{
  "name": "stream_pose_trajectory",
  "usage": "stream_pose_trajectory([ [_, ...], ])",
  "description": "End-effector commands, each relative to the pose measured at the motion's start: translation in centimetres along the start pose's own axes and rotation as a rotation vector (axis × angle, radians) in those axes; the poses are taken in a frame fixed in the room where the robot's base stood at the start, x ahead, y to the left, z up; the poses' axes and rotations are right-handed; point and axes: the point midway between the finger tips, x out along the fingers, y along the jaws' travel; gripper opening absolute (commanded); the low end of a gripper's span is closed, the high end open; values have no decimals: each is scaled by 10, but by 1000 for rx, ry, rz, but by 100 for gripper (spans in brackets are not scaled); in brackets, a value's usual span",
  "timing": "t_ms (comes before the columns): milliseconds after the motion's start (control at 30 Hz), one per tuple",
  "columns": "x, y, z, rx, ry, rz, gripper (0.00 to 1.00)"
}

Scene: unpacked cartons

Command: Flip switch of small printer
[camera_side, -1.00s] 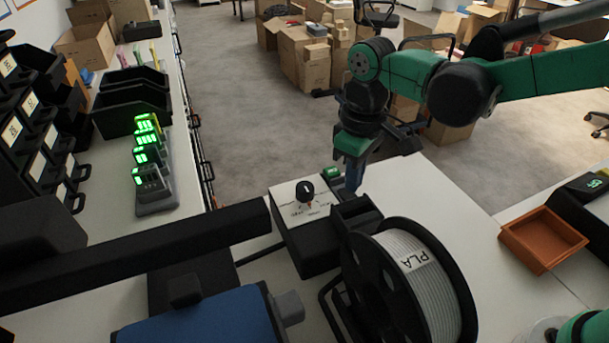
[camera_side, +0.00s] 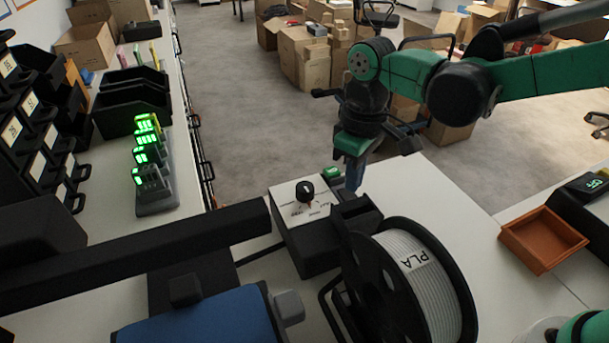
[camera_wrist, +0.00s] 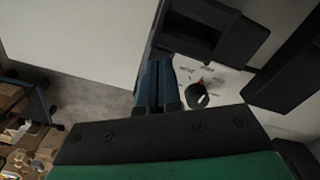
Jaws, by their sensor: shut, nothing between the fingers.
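The small printer shows in the side view with a blue bed (camera_side: 205,318), a black frame arm and a black control box (camera_side: 318,257) with a white panel and knob (camera_side: 305,191). A small green switch-like part (camera_side: 331,173) sits at the box's far edge. My gripper (camera_side: 353,187) is shut and empty, pointing down just right of the green part, near the black block behind the spool. Whether it touches anything I cannot tell. In the wrist view the blue fingers (camera_wrist: 160,68) lie beside the panel and knob (camera_wrist: 197,95); the green part does not show there.
A PLA spool (camera_side: 420,280) stands in front of my gripper. An orange tray (camera_side: 541,240) lies to the right, with bare white table (camera_side: 430,195) between. Lit green chargers (camera_side: 152,170) and black bins (camera_side: 133,100) stand on the left bench.

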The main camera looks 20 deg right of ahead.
Motion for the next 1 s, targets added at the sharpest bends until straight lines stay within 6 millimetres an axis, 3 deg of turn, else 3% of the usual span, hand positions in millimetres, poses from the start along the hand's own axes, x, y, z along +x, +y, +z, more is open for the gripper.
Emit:
stream_pose_trajectory([
  [1000,8,0,0,0,0,0,0],
])
